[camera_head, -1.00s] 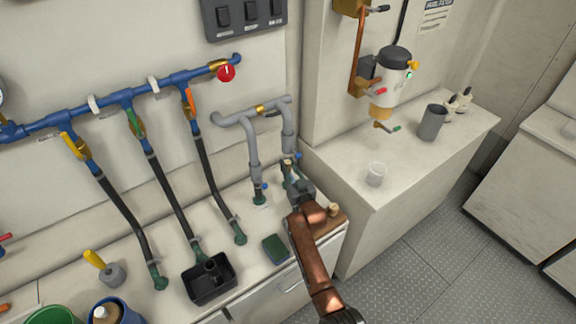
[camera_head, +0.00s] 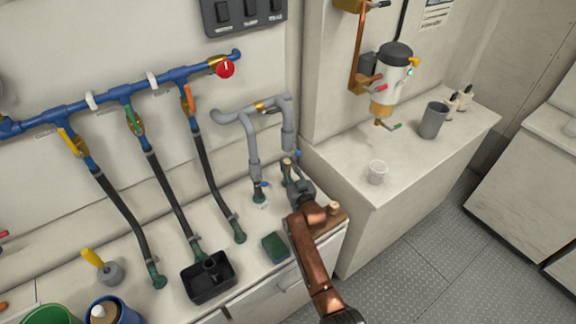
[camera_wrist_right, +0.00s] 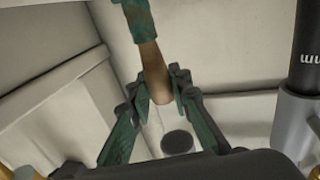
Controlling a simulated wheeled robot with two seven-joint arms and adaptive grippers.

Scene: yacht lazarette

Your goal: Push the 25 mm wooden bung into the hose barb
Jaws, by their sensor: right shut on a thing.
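My right gripper (camera_head: 291,174) reaches up under the right leg of the grey pipe. In the right wrist view its two green fingers (camera_wrist_right: 158,92) are shut on the wooden bung (camera_wrist_right: 154,72), a tan tapered plug. The bung's narrow end meets the green hose barb (camera_wrist_right: 136,20) at the top of that view. They look in line and touching; I cannot tell how deep the bung sits. In the head view the barb and bung are small and mostly hidden by the gripper. My left gripper is not in view.
The grey pipe's left leg (camera_head: 253,150) hangs close by. A wooden block (camera_head: 329,223) with an upright bung (camera_head: 333,208) lies beside my right forearm. A green sponge (camera_head: 275,247) and a black tray (camera_head: 208,278) are on the bench.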

